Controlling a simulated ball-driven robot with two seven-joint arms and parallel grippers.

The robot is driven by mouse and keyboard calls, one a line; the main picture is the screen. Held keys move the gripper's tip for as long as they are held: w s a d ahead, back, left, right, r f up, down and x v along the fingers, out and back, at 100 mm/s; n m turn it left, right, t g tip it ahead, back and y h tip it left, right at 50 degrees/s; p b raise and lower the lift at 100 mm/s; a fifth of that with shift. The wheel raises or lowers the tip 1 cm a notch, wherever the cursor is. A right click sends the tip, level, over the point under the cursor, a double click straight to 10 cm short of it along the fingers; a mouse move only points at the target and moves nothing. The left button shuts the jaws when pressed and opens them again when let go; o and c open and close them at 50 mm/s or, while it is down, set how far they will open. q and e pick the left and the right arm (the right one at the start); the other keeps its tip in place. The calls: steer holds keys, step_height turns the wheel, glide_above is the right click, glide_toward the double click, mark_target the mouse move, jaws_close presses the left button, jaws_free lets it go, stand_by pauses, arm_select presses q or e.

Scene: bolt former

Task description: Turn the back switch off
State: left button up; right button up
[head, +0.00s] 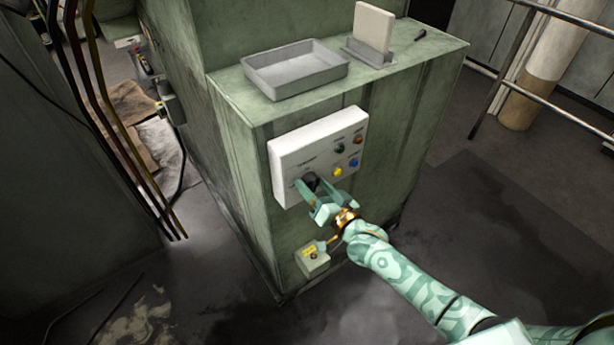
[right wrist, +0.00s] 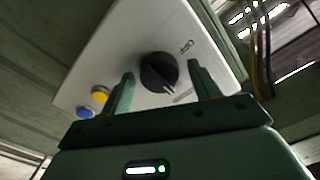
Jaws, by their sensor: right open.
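A white control panel (head: 297,151) is on the front of the green machine cabinet. A black rotary switch (head: 311,181) sits at its lower left; it also shows in the right wrist view (right wrist: 158,72) with a pale pointer mark. My right gripper (head: 312,190) is at this switch. In the right wrist view my right gripper (right wrist: 160,85) is open, one finger on each side of the switch, with gaps visible. I cannot tell whether this is the switch the task calls the back switch. My left gripper is not in view.
Coloured buttons, including a yellow one (head: 338,172), sit right of the switch. A small box with a yellow label (head: 312,259) is below the panel. A grey tray (head: 297,84) and a white plate in a holder (head: 373,28) stand on top. Cables (head: 100,110) hang at left.

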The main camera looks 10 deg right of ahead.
steer(key=c, duration=1.2)
steer(key=n, duration=0.4)
steer(key=shift+p, duration=0.3)
steer(key=n, duration=0.3)
steer(key=shift+n, duration=0.3)
steer(key=n, duration=0.3)
steer(key=o, duration=1.2)
steer(key=p+v, duration=0.3)
steer(key=v, duration=0.5)
